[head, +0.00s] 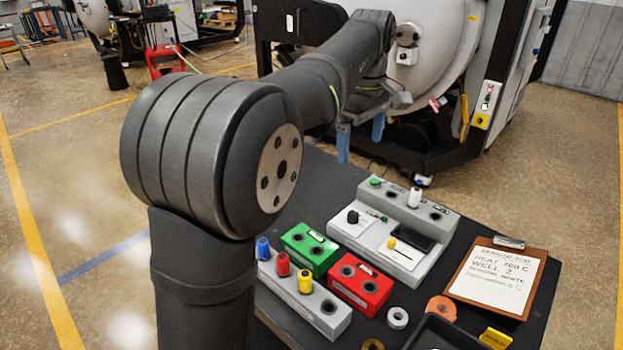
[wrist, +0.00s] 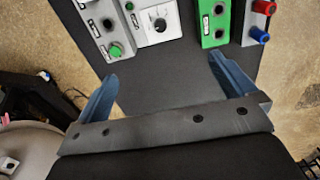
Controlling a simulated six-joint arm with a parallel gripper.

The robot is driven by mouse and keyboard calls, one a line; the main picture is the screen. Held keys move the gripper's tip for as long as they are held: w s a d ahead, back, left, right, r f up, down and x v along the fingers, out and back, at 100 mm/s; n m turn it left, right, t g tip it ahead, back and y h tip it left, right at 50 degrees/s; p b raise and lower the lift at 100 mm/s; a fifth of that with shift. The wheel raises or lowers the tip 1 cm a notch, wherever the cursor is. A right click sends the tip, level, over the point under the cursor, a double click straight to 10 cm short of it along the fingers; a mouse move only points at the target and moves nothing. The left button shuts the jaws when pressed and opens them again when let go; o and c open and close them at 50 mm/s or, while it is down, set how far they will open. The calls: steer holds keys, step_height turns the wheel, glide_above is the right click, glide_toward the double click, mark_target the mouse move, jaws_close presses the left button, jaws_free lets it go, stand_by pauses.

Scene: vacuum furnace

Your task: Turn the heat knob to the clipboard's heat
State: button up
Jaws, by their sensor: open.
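The heat knob seems to be the black round knob (head: 352,216) on a white plate of the grey console (head: 405,275); it also shows in the wrist view (wrist: 160,25). Its pointer and scale are too small to read. The clipboard (head: 459,283) lies on the table to the right of the console. Its sheet shows a HEAT line, with digits too blurred to be sure of, and "WELL 2". My gripper (head: 361,145) is open and empty, above the table's far edge behind the console. In the wrist view its blue fingers (wrist: 163,72) are spread, apart from the knob.
A green block (head: 310,262), a red block (head: 361,296) and a grey rack with blue, red and yellow plugs (head: 338,318) stand left of and in front of the console. A white plug (head: 415,197) stands in the console's rear strip. The furnace (head: 440,70) stands behind.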

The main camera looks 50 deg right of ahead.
steer(key=shift+d+f, duration=0.1)
steer(key=shift+f, duration=0.05)
steer(key=c, duration=0.5)
steer(key=shift+w+d+f+n, duration=0.1)
steer(key=shift+d+f+n, duration=0.15)
steer(key=shift+f+n, duration=0.55)
steer(key=c, duration=0.6)
glide_toward(353, 213)
steer(key=shift+n, duration=0.3)
step_height(353, 213, down, 9)
steer(key=shift+r, duration=0.15)
steer(key=shift+c, duration=0.2)
steer(key=c, duration=1)
